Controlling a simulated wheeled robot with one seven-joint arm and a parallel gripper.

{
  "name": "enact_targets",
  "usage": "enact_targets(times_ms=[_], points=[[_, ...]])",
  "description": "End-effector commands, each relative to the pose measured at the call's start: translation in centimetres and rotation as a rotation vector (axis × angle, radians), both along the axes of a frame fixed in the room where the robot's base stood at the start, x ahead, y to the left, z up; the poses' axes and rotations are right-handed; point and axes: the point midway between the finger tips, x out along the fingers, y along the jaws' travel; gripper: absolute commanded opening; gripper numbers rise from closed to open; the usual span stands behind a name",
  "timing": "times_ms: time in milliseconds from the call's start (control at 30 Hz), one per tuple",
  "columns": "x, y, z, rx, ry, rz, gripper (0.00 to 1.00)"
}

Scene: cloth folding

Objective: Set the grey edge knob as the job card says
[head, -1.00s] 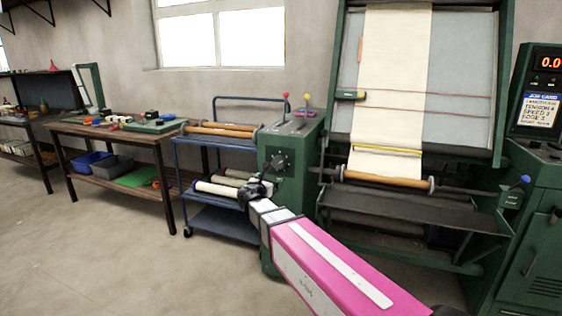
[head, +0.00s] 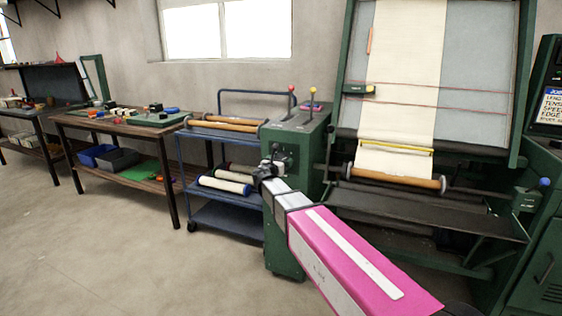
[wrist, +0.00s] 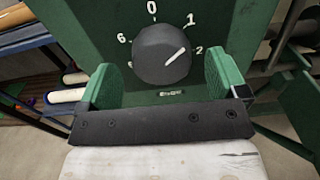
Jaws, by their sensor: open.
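The grey edge knob (wrist: 163,53) is a round dark knob on a green panel in the wrist view. Its white pointer aims up and right, between the marks 1 and 2. A small label, too blurred to read surely, sits below it. My gripper (wrist: 161,66) is open, with one green-padded finger on each side of the knob and a gap at both sides. In the head view my gripper (head: 266,172) is in front of the green cabinet (head: 289,232) and hides most of the knob.
The roller machine with pale cloth (head: 402,70) stands right of the cabinet. A blue cart (head: 222,192) with rolls is close on its left. A wooden table (head: 125,128) with small items stands farther left. The floor (head: 110,250) in front is clear.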

Motion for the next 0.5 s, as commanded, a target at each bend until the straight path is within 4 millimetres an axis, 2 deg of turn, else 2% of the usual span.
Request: enact_targets(times_ms=[33,200,500], points=[[0.72,-0.18,-0.01,0.000,0.000,-0.001,0.91],[1.60,-0.53,0.00,0.000,0.000,0.001,0.91],[1.68,-0.62,0.01,0.000,0.000,0.001,0.91]])
